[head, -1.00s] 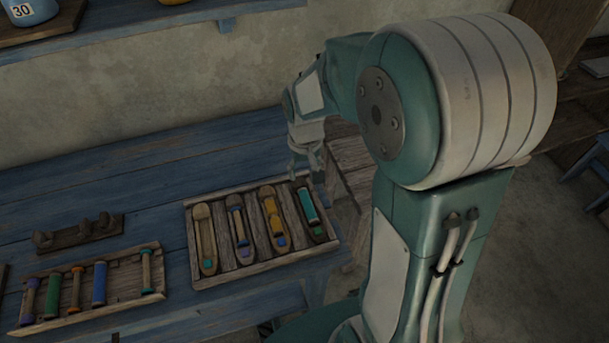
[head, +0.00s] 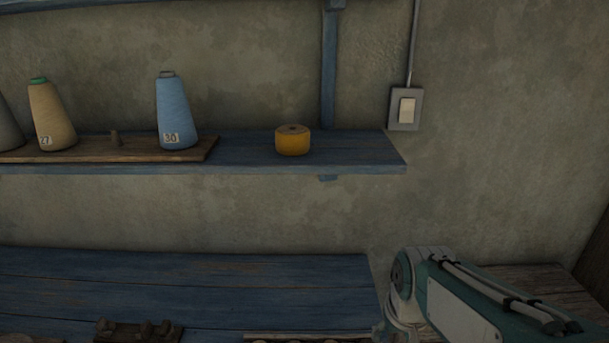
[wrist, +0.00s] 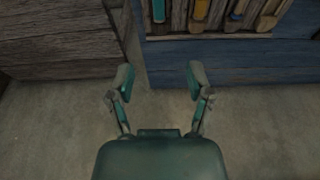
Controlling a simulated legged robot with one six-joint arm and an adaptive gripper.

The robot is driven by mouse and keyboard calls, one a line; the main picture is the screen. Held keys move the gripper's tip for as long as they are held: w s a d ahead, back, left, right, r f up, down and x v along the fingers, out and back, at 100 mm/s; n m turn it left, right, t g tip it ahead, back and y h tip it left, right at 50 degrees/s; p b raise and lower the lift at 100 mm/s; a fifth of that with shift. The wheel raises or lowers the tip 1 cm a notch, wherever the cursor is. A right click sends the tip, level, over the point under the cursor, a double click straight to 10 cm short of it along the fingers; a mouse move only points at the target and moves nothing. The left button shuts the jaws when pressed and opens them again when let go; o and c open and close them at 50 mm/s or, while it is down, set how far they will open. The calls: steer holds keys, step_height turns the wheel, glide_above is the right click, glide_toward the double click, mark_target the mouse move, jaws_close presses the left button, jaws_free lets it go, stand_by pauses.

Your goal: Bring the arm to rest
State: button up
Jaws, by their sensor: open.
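In the head view my arm (head: 455,300) is folded low at the right; the gripper itself is out of sight there. The wooden tray (wrist: 207,36) with several shuttles is at the top of the wrist view, ahead of the fingers. Only a sliver of its far edge (head: 300,335) shows in the head view.
A light switch (head: 406,107) is at right.

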steer(key=s+r+t, duration=0.3)
steer(key=s+r, duration=0.2)
steer(key=s, duration=0.4)
steer(key=shift+s+r, duration=0.25)
steer(key=shift+r, duration=0.15)
